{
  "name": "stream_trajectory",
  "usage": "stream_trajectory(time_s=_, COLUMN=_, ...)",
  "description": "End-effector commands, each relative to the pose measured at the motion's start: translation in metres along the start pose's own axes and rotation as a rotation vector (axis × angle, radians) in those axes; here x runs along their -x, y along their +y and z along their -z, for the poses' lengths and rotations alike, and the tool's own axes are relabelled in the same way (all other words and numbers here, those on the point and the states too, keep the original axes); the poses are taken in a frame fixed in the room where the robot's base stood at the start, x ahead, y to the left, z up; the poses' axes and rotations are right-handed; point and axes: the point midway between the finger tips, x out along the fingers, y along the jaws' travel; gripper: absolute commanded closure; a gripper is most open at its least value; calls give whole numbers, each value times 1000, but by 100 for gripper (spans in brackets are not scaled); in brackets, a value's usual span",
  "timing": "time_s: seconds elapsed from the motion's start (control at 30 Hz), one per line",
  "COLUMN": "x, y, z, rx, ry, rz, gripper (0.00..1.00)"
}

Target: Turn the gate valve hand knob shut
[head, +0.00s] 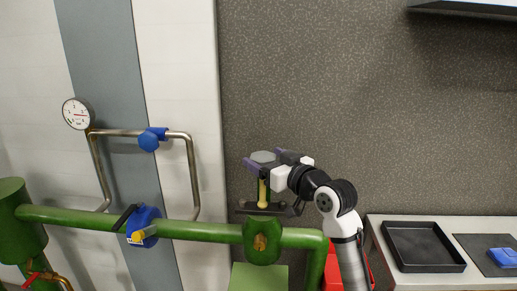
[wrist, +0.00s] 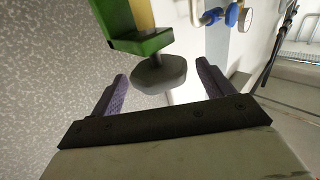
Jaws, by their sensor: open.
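The grey, faceted hand knob (head: 263,156) sits on top of a yellow stem (head: 264,192) that rises above the green gate valve body (head: 262,229) on the green pipe. In the wrist view the knob (wrist: 160,72) lies between my two purple fingers, with gaps visible on both sides. My gripper (head: 268,160) is open and reaches in from the right at the knob's height, one finger on each side of it. It also shows in the wrist view (wrist: 162,78). I cannot tell exactly how deep the knob sits between the fingers.
A blue valve (head: 143,225) with a black lever stands on the pipe to the left. A pressure gauge (head: 77,113) and a small blue valve (head: 150,139) sit on the thin upper pipe. A black tray (head: 423,246) lies on the right counter. The dark wall is close behind.

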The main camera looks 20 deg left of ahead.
Motion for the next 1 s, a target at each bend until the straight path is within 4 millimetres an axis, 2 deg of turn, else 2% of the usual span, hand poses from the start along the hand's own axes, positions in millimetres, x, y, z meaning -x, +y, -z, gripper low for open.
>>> stream_trajectory(time_s=0.1, x=-19, y=0, z=2, rx=-1, ry=-2, rz=2, gripper=20)
stream_trajectory(time_s=0.23, x=-31, y=0, z=1, rx=0, ry=-1, rz=0, gripper=20)
stream_trajectory(time_s=0.6, x=-36, y=0, z=0, rx=0, ry=1, rz=0, gripper=20)
stream_trajectory(time_s=0.93, x=-36, y=0, z=0, rx=0, ry=1, rz=0, gripper=63)
stream_trajectory(time_s=1.0, x=-36, y=0, z=0, rx=0, ry=1, rz=0, gripper=65)
